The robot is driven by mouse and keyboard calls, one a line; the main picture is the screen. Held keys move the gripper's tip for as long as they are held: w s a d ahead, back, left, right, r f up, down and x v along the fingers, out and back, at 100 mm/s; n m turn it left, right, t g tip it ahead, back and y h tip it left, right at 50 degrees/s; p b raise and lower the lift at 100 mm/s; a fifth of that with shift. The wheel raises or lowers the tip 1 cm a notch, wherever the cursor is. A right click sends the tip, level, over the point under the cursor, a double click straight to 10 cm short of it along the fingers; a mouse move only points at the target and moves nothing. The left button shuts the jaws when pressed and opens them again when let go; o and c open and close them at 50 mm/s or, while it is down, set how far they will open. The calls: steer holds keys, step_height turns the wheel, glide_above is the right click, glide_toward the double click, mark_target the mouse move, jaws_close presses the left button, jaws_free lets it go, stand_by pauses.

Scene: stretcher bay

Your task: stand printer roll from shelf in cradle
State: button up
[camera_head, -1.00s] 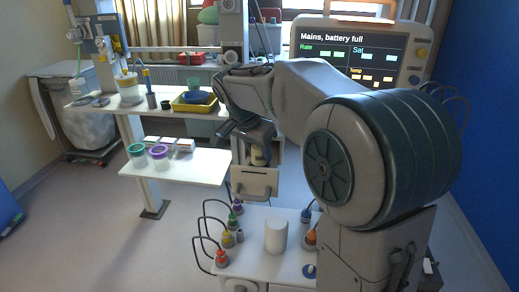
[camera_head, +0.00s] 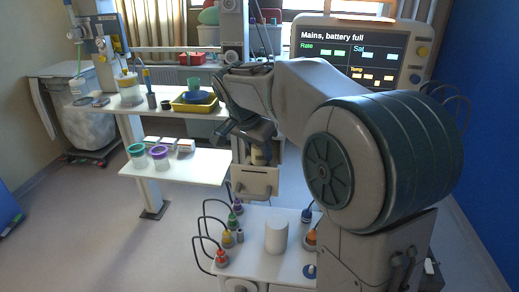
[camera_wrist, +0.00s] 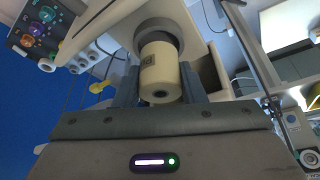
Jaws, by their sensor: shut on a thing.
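The printer roll (camera_wrist: 161,72) is a cream cylinder with a small dark label, between my two fingers in the wrist view. My gripper (camera_wrist: 160,92) is shut on it. A grey round holder (camera_wrist: 163,30), which looks like the cradle, surrounds the roll's far end; I cannot tell whether the roll rests in it or is only in line with it. In the head view the roll (camera_head: 258,156) shows small and pale under my gripper (camera_head: 250,140), just above a cream box-like unit (camera_head: 256,183). My wrist partly hides it there.
A cart top (camera_head: 262,262) below carries a white cylinder (camera_head: 276,235) and coloured plugs with cables. The monitor (camera_head: 360,55) stands behind my arm. At left, a shelf (camera_head: 185,165) holds lidded pots, and a higher shelf (camera_head: 125,108) holds a yellow tray (camera_head: 194,104).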

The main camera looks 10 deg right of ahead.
steer(key=shift+f+b, duration=1.05)
steer(key=shift+f, duration=0.05)
steer(key=shift+r, duration=0.15)
steer(key=shift+r+p, duration=0.55)
steer(key=shift+r, duration=0.15)
steer(key=shift+f+b, duration=0.85)
steer(key=shift+b, duration=0.1)
stand_by(1.4)
steer(key=shift+r, duration=0.15)
steer(key=shift+r+p, duration=0.55)
steer(key=shift+r, duration=0.15)
stand_by(1.1)
steer(key=shift+f+b, duration=0.85)
steer(key=shift+b, duration=0.05)
